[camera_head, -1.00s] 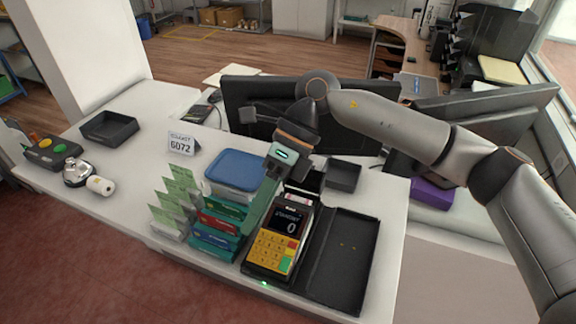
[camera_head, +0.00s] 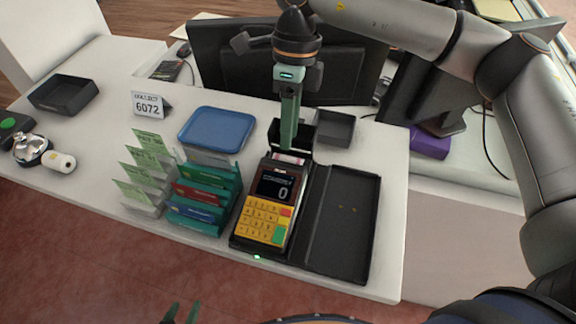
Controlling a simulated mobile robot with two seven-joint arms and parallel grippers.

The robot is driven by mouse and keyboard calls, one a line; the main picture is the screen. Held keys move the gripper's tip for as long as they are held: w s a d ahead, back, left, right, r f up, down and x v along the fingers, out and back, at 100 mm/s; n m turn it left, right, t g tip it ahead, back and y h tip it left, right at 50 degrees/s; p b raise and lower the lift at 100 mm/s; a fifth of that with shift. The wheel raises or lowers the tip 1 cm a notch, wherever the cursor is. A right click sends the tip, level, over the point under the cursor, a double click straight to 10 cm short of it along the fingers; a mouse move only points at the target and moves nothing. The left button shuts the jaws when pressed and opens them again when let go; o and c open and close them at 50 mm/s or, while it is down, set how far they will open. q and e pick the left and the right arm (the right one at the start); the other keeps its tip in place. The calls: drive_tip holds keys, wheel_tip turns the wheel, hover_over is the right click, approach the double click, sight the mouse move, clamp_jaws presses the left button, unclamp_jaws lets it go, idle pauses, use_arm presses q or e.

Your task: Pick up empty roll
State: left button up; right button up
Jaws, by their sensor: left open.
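The card terminal (camera_head: 268,205) with yellow keys reads 0 and lies on the counter, its black paper bay open at the back. A pale pinkish strip (camera_head: 290,159) shows in the bay; I cannot tell whether it is the empty roll. My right gripper (camera_head: 288,146) points straight down at the bay, its green fingers seen edge-on, so their gap is hidden. The fingertips overlap the bay's edge in the picture; contact is unclear. A white roll (camera_head: 62,162) lies by the bell at the left. My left gripper (camera_head: 181,314) is open at the bottom edge, mostly out of view.
An open black tray (camera_head: 343,225) lies right of the terminal. A small black bin (camera_head: 334,128) and monitors (camera_head: 215,52) are behind.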

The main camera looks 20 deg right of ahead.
sight(286, 158)
drive_tip(key=b+x, duration=0.2)
drive_tip(key=x, duration=0.2)
drive_tip(key=shift+f+b, duration=0.35)
drive_tip(key=shift+f, duration=0.05)
drive_tip(key=shift+s+f, duration=0.2)
drive_tip(key=shift+f, duration=0.1)
drive_tip(key=shift+a, duration=0.15)
drive_tip(key=shift+w, duration=0.1)
clamp_jaws()
